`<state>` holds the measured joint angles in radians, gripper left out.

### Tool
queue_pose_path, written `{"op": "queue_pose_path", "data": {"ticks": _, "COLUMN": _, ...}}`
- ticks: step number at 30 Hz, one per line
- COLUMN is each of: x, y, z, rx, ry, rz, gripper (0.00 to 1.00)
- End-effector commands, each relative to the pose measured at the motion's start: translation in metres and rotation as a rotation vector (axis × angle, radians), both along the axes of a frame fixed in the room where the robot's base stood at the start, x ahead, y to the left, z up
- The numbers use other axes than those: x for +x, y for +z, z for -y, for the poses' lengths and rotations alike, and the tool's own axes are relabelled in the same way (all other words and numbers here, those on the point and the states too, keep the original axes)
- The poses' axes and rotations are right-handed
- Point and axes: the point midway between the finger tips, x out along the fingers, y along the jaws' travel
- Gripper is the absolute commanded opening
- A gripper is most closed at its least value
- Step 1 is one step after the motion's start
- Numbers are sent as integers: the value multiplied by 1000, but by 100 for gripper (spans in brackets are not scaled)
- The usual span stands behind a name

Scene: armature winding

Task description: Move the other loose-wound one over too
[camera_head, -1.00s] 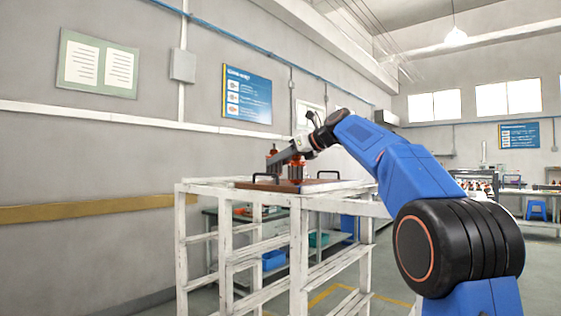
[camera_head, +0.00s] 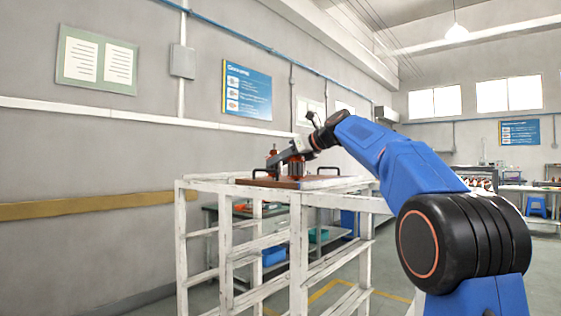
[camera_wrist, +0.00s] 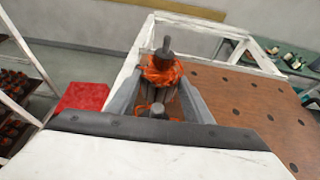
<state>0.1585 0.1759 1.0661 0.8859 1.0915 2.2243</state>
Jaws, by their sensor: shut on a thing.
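In the wrist view my gripper (camera_wrist: 160,90) is shut around an armature with a bulky orange winding (camera_wrist: 165,72) and a dark shaft end pointing up. More orange wire and a second shaft end (camera_wrist: 157,108) show nearer, between the fingers. The brown board (camera_wrist: 245,105) with rows of dark holes lies to the right. In the head view my gripper (camera_head: 278,159) is low over the board, with one orange armature (camera_head: 273,149) at the fingertips and another (camera_head: 296,169) under the jaws. I cannot tell whether the held one is clear of the board.
The board lies on a white slatted rack (camera_head: 228,230) and has dark handles. A red surface (camera_wrist: 82,97) lies left of the gripper in the wrist view. A shelf with several armatures (camera_wrist: 12,100) stands at the far left. The wall runs behind the rack.

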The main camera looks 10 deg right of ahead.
Motion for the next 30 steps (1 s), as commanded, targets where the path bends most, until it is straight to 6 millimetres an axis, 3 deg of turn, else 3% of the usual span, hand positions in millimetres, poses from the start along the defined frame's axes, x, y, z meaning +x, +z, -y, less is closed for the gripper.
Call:
{"op": "queue_pose_path", "data": {"ticks": 27, "x": 0, "y": -4, "z": 0, "rx": 1, "ry": 0, "rz": 1, "gripper": 6}}
{"op": "queue_pose_path", "data": {"ticks": 28, "x": 0, "y": -4, "z": 0, "rx": 1, "ry": 0, "rz": 1, "gripper": 49}}
{"op": "queue_pose_path", "data": {"ticks": 30, "x": 0, "y": -4, "z": 0, "rx": 1, "ry": 0, "rz": 1, "gripper": 65}}
